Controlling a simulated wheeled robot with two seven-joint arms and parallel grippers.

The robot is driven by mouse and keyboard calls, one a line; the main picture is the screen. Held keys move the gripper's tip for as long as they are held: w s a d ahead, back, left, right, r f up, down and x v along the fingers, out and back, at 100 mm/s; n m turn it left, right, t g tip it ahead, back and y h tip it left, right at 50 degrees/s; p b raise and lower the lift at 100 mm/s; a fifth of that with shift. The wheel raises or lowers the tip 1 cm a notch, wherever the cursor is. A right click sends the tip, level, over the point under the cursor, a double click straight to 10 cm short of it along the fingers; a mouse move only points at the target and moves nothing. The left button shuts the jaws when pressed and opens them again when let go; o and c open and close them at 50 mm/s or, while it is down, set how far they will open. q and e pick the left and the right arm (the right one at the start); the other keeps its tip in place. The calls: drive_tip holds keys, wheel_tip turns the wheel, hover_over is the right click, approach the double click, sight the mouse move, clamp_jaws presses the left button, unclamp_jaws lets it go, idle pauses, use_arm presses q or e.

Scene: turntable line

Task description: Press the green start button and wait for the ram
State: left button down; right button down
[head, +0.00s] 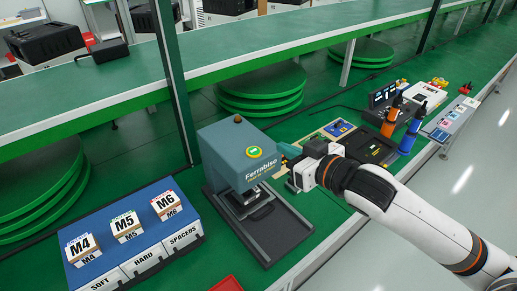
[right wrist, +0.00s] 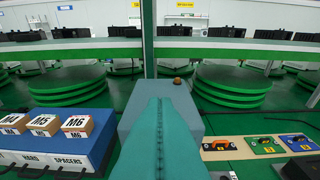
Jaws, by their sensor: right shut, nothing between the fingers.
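The blue-grey press (head: 225,150) stands on the green bench, with a brown knob on top. Its green start button (head: 254,151), ringed in yellow, is on the upper front face. Below the head, a metal plate (head: 243,197) shows over the dark base; how far the ram is down I cannot tell. My right gripper (head: 283,154) is shut and empty, just right of the button; in the head view a small gap shows between them. In the right wrist view its teal fingers (right wrist: 160,120) point at the press (right wrist: 185,97) and hide the button. My left gripper is not in view.
A blue bin unit (head: 130,235) with M4, M5 and M6 boxes stands left of the press. Right of it are small boards (head: 338,128), a black tray (head: 368,146) and orange-and-blue bottles (head: 392,115). A red tray edge (head: 227,284) shows at front. A post (head: 170,75) rises behind.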

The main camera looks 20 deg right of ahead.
drive_tip(key=shift+w, duration=0.1)
drive_tip(key=p, duration=0.2)
hover_over(259, 158)
wheel_tip(259, 158, down, 2)
drive_tip(key=shift+d+f, duration=0.1)
wheel_tip(259, 158, down, 4)
drive_tip(key=shift+w+r+p, duration=0.1)
drive_tip(key=shift+r+p, duration=0.15)
drive_tip(key=shift+p, duration=0.15)
drive_tip(key=shift+f, duration=0.45)
